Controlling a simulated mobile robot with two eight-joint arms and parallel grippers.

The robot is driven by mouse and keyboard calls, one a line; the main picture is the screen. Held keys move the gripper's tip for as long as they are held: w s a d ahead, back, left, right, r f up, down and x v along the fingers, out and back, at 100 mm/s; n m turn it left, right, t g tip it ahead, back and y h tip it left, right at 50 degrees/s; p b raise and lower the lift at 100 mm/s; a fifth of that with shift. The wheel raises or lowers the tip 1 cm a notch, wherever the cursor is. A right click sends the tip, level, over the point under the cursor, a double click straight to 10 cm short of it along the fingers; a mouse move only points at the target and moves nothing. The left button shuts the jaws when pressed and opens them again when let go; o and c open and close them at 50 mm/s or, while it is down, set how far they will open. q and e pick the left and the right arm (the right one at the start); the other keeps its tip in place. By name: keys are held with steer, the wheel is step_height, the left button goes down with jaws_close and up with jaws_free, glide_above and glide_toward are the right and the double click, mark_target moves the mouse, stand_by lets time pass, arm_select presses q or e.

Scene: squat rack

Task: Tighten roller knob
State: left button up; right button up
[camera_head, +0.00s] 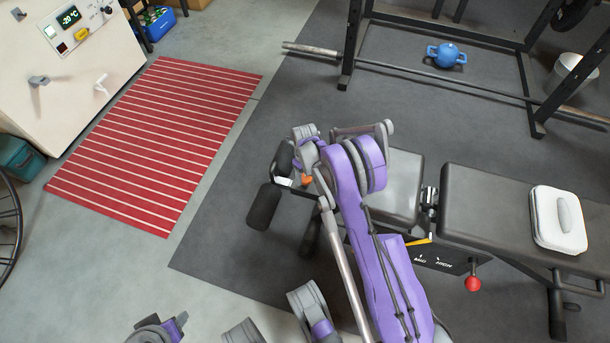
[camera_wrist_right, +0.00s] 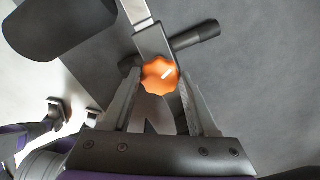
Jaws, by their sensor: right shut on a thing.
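In the head view only a small piece of the knob (camera_head: 307,180) shows beside my right gripper (camera_head: 302,172); my arm hides much of that bench end. Black foam rollers (camera_head: 264,206) stand at the left of it. Purple and grey parts of mine show at the bottom edge; my left gripper's jaws are unclear there.
A red striped mat (camera_head: 160,140) lies on open floor at left.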

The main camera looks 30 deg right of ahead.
mark_target(305, 177)
steer(key=shift+m, duration=1.7)
steer(key=o, duration=1.4)
steer(key=shift+c, duration=0.2)
steer(key=shift+r, duration=0.1)
step_height(305, 177, up, 11)
steer(key=p, duration=0.2)
steer(key=shift+f+p, duration=0.2)
steer(key=shift+p, duration=0.15)
